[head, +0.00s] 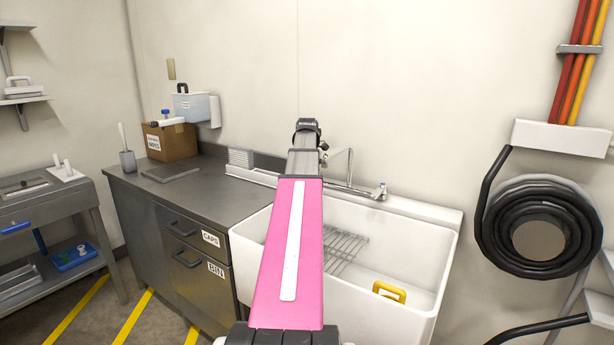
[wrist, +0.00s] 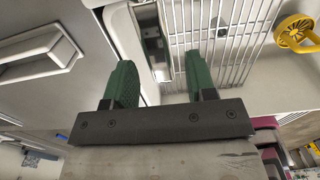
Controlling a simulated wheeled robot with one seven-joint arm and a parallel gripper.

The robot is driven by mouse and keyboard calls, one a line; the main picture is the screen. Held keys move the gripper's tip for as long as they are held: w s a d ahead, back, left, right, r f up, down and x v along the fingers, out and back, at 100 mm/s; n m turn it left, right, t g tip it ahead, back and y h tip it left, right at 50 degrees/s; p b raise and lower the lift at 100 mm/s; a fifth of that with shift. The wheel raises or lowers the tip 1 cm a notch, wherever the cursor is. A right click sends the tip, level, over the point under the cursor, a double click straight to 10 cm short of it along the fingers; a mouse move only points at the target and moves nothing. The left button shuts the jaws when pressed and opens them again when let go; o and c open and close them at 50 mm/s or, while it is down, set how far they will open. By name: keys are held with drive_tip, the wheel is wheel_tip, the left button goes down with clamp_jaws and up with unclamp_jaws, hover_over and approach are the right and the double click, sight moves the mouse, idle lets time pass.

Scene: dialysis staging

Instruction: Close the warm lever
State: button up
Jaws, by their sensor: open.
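The sink tap (head: 350,175) stands on the back rim of the white sink, with a curved spout. One small lever (head: 380,190) shows at the tap's right end. The left end of the tap is hidden behind my arm, so any lever there cannot be seen. No label shows which lever is warm. My gripper (wrist: 158,85) shows in the wrist view with its two green fingers apart and nothing held between them. In the head view my arm hides the fingers.
The white sink (head: 440,262) holds a wire rack (head: 345,247) and a yellow-handled item (head: 389,291). A steel counter (head: 215,190) with a cardboard box (head: 172,142) stands to the left. A coiled black hose (head: 540,230) hangs at the right.

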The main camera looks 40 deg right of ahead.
wheel_tip(320, 180, up, 10)
drive_tip(key=shift+r, duration=0.15)
idle(0.3)
idle(0.5)
